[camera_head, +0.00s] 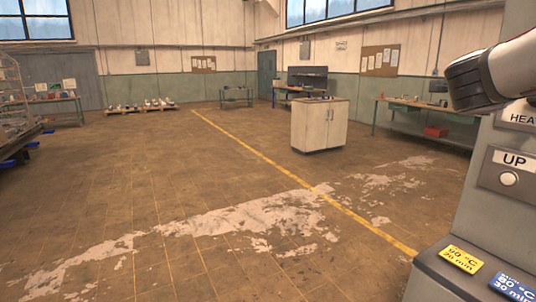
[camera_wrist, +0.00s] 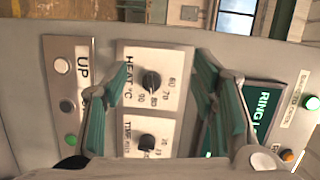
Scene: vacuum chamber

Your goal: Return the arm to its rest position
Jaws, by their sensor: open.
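In the wrist view my gripper (camera_wrist: 158,100) is open and empty, its two green-padded fingers spread apart in front of a grey control panel (camera_wrist: 22,60). Between the fingers show the heat dial (camera_wrist: 151,82) and the timer dial (camera_wrist: 147,142). Left of them is the UP button plate (camera_wrist: 62,66), with a green light below. In the head view part of my arm (camera_head: 478,82) reaches in at the upper right, above the panel with the UP button (camera_head: 508,179). My gripper is outside the head view.
A yellow card (camera_head: 461,259) and a blue card (camera_head: 513,287) lie on the panel's lower ledge. A green-framed screen (camera_wrist: 262,115) is right of the fingers. A white cabinet (camera_head: 319,128) stands across the room. The floor (camera_head: 150,200) between is open.

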